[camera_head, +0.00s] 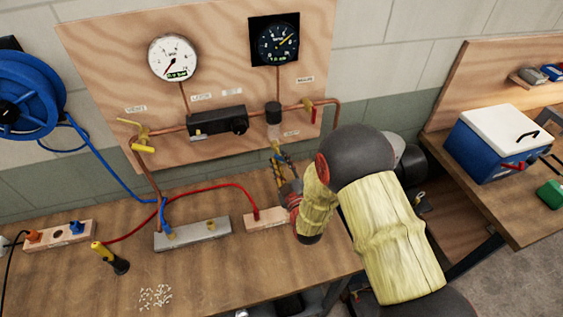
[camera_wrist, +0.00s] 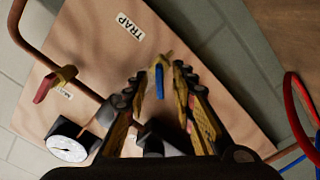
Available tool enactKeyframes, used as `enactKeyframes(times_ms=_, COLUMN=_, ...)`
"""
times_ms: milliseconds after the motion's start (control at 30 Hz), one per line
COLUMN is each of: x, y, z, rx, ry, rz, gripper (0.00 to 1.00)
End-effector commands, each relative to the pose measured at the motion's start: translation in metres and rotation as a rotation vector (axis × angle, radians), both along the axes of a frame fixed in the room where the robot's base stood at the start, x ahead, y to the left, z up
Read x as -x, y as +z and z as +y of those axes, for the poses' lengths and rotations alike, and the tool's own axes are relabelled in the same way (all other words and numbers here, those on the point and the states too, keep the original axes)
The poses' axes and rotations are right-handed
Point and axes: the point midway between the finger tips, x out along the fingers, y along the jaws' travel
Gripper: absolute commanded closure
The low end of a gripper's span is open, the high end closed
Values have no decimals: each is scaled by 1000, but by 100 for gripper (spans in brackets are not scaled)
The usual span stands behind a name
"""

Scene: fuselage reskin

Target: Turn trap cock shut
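The trap cock is a small brass valve with a blue lever (camera_wrist: 159,82), beside the TRAP label (camera_wrist: 130,27) on the plywood board. In the wrist view the lever lies between my gripper's fingertips (camera_wrist: 160,76), with a gap visible on each side. My gripper is open around it; whether either finger touches it I cannot tell. In the head view my gripper (camera_head: 279,162) reaches up just below the clear trap bowl (camera_head: 273,131), and the cock is mostly hidden by the fingers.
A red-handled cock (camera_head: 313,110) sits up and right on the copper pipe; a yellow-handled valve (camera_head: 143,149) is at left. Two gauges (camera_head: 173,57) (camera_head: 274,40) are above. A red hose (camera_head: 200,190), a grey manifold block (camera_head: 192,234) and a screwdriver (camera_head: 110,257) are on the bench.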

Motion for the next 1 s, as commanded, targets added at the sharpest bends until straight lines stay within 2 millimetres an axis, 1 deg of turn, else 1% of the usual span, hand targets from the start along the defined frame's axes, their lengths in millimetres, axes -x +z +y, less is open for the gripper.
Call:
enactKeyframes(times_ms=67, x=0, y=0, z=0, rx=0, ry=0, rz=0, gripper=75)
enactKeyframes(times_ms=500, x=0, y=0, z=0, rx=0, ry=0, rz=0, gripper=100)
enactKeyframes(times_ms=1000, x=0, y=-1, z=0, rx=-19, ry=1, rz=6, gripper=100)
